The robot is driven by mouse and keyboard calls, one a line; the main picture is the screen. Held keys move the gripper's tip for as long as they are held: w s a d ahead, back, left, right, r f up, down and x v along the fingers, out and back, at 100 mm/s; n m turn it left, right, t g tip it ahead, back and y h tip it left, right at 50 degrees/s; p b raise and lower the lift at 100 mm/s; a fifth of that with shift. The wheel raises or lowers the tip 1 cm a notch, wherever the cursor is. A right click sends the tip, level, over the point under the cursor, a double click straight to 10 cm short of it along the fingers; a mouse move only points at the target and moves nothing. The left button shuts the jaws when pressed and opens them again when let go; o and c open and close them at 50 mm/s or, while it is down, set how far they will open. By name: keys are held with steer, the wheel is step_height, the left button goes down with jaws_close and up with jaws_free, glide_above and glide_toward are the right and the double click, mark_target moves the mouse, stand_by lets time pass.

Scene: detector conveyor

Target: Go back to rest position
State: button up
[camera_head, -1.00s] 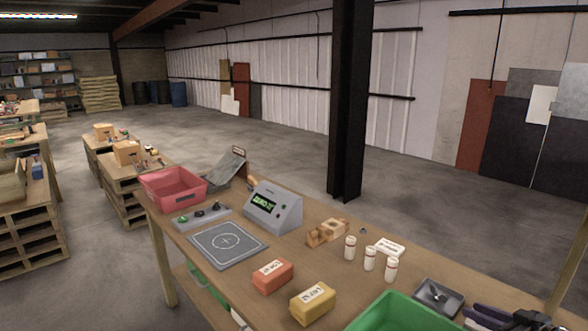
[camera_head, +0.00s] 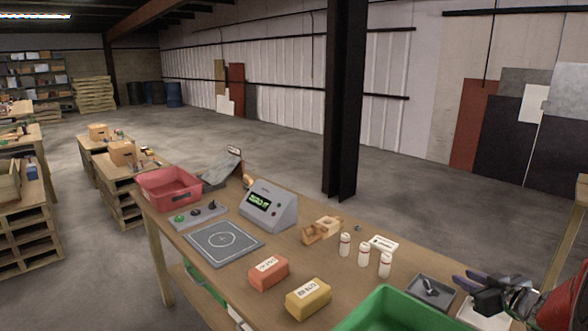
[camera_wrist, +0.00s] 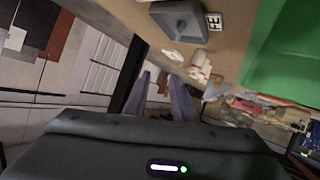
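My gripper (camera_head: 466,280) is at the right edge of the head view, above the right end of the workbench (camera_head: 300,265). Its two purple fingers also show in the wrist view (camera_wrist: 160,78), with a gap between them and nothing held. In the head view it is just right of a grey tray (camera_head: 418,292) with a dark part in it. The tray also shows in the wrist view (camera_wrist: 180,20), top center.
A green bin (camera_head: 385,312) is at the bench front. White bottles (camera_head: 364,254), an orange block (camera_head: 268,273), a yellow block (camera_head: 308,298), a display box (camera_head: 270,205), a grey pad (camera_head: 222,242) and a red bin (camera_head: 168,190) stand leftward. A dark column (camera_head: 342,110) rises behind.

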steer(key=s+a+r+m+g+h, duration=0.2)
steer(key=s+a+r+m+h, duration=0.25)
steer(key=a+r, duration=0.6)
steer(key=s+a+f+g+y, duration=0.2)
steer(key=s+a, duration=0.9)
steer(key=s+a+f+n+g+y, duration=0.1)
steer(key=s+a+f+g+y, duration=0.1)
steer(key=s+a, duration=0.8)
steer(key=s+g, duration=0.1)
steer(key=s, duration=0.1)
steer(key=shift+s+a+f+g, duration=0.3)
steer(key=shift+a+f, duration=0.05)
